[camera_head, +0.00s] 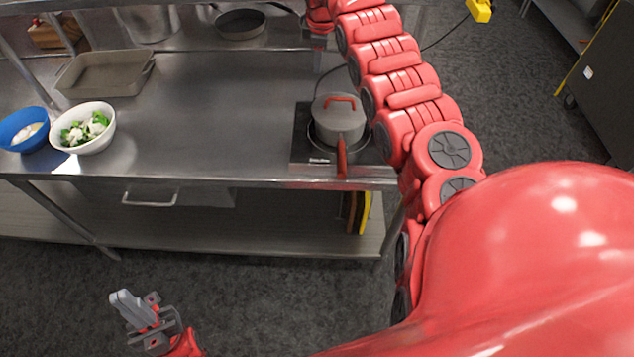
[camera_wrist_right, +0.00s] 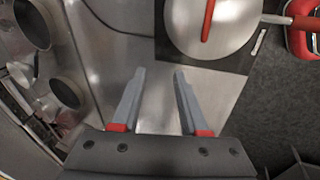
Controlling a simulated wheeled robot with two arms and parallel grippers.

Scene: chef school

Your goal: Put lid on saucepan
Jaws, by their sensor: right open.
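The grey saucepan (camera_head: 338,132) sits on the black hob, its long red handle (camera_head: 342,160) pointing to the front edge. The grey lid (camera_head: 327,104) with a red loop handle rests on top of the saucepan; its exact seating is hard to judge. The lid (camera_wrist_right: 188,30) and the pan handle (camera_wrist_right: 275,19) also show in the right wrist view. My right gripper (camera_wrist_right: 158,75) is open and empty, apart from the lid, over bare counter on its far side. My left gripper (camera_head: 138,310) is low in front of the counter, away from the pan; its finger gap is unclear.
The hob (camera_head: 300,151) is at the counter's right end. A blue bowl (camera_head: 14,117), a white bowl of greens (camera_head: 100,142) and a grey tray (camera_head: 85,78) stand at the left. A frying pan (camera_head: 240,25) is on the back shelf. The middle counter (camera_head: 220,115) is clear.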

